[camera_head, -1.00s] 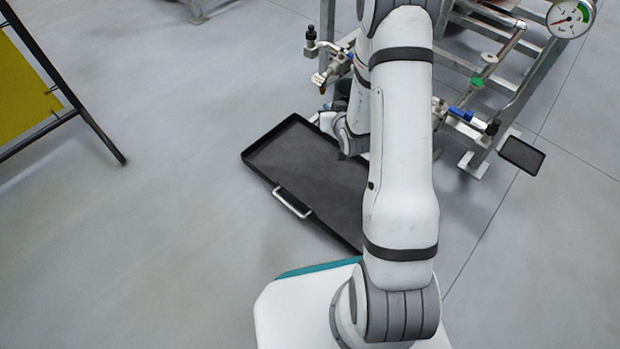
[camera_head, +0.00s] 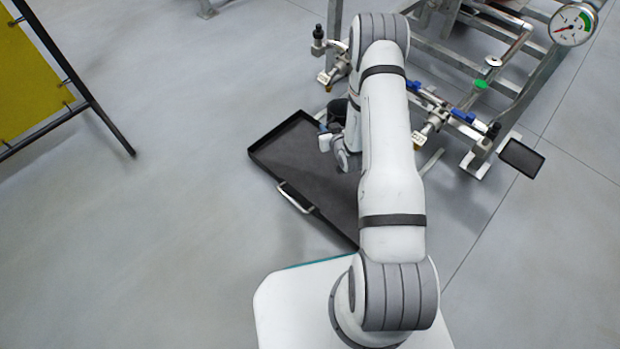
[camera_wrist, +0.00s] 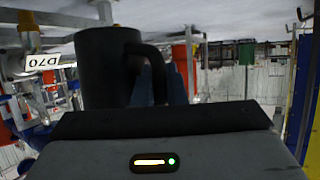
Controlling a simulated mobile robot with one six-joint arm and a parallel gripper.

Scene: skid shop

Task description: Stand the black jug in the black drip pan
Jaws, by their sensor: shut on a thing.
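The black jug (camera_wrist: 103,65) shows large in the wrist view, with its handle toward the right. My gripper (camera_wrist: 165,82) is shut on the jug at its handle; its bluish fingertips show beside the handle. In the head view the jug (camera_head: 337,112) is a small dark shape by the far edge of the pan, partly hidden by my arm. The black drip pan (camera_head: 300,172) lies on the floor, shallow and rectangular, with a metal handle on its near left side. My arm covers its right part. The gap between jug and pan cannot be judged.
A metal pipe frame (camera_head: 480,113) with valves stands behind and right of the pan. A round gauge (camera_head: 573,25) is at top right. A yellow panel on a dark stand (camera_head: 88,98) is at left. The floor left of the pan is clear.

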